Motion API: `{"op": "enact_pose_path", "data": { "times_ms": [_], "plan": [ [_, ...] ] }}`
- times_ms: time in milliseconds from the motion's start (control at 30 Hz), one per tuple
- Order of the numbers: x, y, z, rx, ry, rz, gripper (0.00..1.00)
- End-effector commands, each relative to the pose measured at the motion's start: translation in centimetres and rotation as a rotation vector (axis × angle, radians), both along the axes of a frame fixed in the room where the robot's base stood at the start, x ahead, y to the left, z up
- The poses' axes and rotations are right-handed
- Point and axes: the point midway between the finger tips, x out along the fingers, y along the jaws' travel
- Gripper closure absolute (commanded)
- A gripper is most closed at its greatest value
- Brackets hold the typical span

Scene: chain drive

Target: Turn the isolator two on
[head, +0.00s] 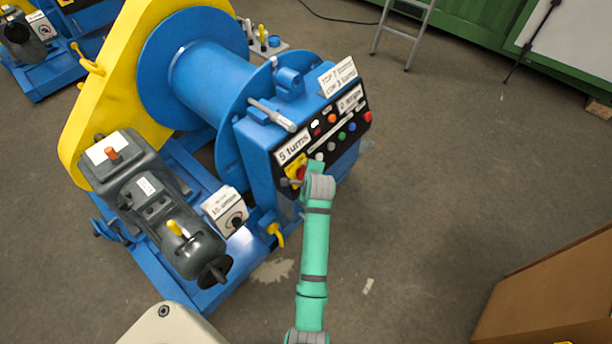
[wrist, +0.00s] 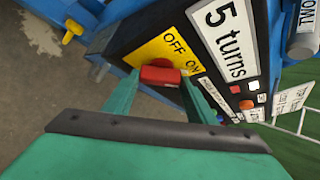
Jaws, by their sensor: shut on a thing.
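A red switch handle (wrist: 160,75) sits on a yellow plate (wrist: 166,47) marked OFF and ON, on the dark control panel (head: 318,142) of the blue winch machine. My gripper (wrist: 160,84) has a finger on each side of the handle and is shut on it. In the wrist view the handle lies crosswise between the fingers. In the head view my gripper (head: 300,176) reaches the panel's lower left corner and partly hides the yellow plate (head: 292,166). No label reading isolator two is legible.
A "5 turns" label (head: 292,148) is beside the yellow plate. Several coloured buttons (head: 341,137) line the panel. A silver lever (head: 272,115) juts out above it. A white box with a black knob (head: 236,221) stands left, near a grey motor (head: 185,240).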

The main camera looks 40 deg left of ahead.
Motion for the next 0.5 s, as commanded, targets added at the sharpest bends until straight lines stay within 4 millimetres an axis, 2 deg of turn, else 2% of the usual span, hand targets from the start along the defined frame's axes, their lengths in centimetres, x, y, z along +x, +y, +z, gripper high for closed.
{"op": "enact_pose_path", "data": {
  "times_ms": [433,467,500],
  "plan": [
    [-0.18,0.18,-0.08,0.002,0.011,-0.001,0.72],
    [-0.18,0.18,-0.08,0.002,0.011,-0.001,0.42],
    [-0.18,0.18,-0.08,0.002,0.011,0.000,0.33]
  ]
}}
